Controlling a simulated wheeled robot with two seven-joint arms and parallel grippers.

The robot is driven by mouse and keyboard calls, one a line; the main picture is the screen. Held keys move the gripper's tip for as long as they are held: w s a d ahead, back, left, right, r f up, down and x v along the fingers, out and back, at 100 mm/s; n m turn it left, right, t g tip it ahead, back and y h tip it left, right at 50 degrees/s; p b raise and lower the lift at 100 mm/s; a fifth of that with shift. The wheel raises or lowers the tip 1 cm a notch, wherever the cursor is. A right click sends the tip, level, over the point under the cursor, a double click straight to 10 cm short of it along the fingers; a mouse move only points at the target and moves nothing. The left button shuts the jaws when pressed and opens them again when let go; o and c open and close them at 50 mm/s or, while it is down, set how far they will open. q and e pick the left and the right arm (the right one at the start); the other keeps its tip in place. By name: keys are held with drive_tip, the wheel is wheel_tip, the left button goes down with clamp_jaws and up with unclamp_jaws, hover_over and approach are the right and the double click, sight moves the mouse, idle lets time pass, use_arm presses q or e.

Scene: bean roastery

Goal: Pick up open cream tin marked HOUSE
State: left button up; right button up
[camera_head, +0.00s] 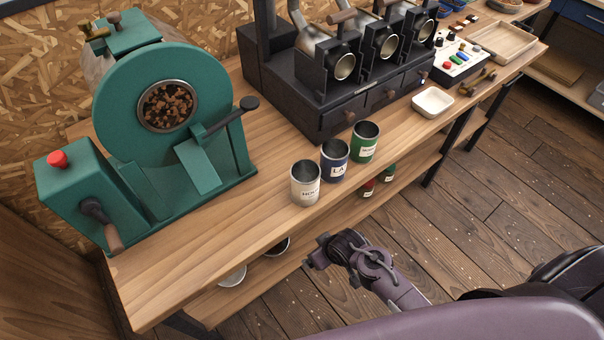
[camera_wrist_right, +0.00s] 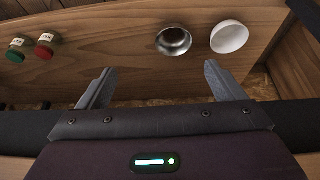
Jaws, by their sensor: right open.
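The cream tin marked HOUSE (camera_head: 305,187) stands upright and open-topped near the front edge of the wooden bench in the head view. Its label is only partly readable. A blue tin (camera_head: 334,163) and a green tin (camera_head: 365,142), both open, stand in a row to its right and behind. My right gripper (camera_head: 314,252) is below and in front of the bench edge, apart from the cream tin. In the right wrist view its fingers (camera_wrist_right: 158,72) are spread and empty, and the cream tin is not visible there. My left gripper is not in view.
A metal bowl (camera_wrist_right: 173,40) and a white bowl (camera_wrist_right: 229,37) sit on the lower shelf, with small red (camera_wrist_right: 18,50) and green (camera_wrist_right: 46,46) lidded jars. A green roaster (camera_head: 150,130) stands left of the tins; a dark machine (camera_head: 345,90) stands behind. Bench left of the cream tin is clear.

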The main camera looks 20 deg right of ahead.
drive_tip(key=w+a+r+n+t+p, duration=0.1)
drive_tip(key=w+r, duration=0.1)
drive_tip(key=r, duration=0.8)
drive_tip(key=w+a+r+t+p, duration=0.1)
drive_tip(key=r+p, duration=0.1)
drive_tip(key=r, duration=0.9)
wheel_tip(320, 180, up, 4)
drive_tip(key=n+g+y, duration=0.3)
drive_tip(key=n+y, duration=0.1)
drive_tip(key=n, duration=0.4)
hover_over(302, 176)
drive_tip(key=s+d, duration=0.2)
drive_tip(key=s, duration=0.2)
drive_tip(key=shift+s+d+g, duration=0.15)
drive_tip(key=shift+d+g, duration=0.25)
drive_tip(key=shift+d, duration=0.1)
drive_tip(key=p+x, duration=0.1)
drive_tip(key=x, duration=0.2)
drive_tip(key=p+x, duration=0.1)
drive_tip(key=x, duration=0.2)
drive_tip(key=shift+a+f, duration=0.2)
drive_tip(key=shift+a, duration=0.4)
drive_tip(key=shift+a+f, duration=0.15)
drive_tip(key=shift+f, duration=0.15)
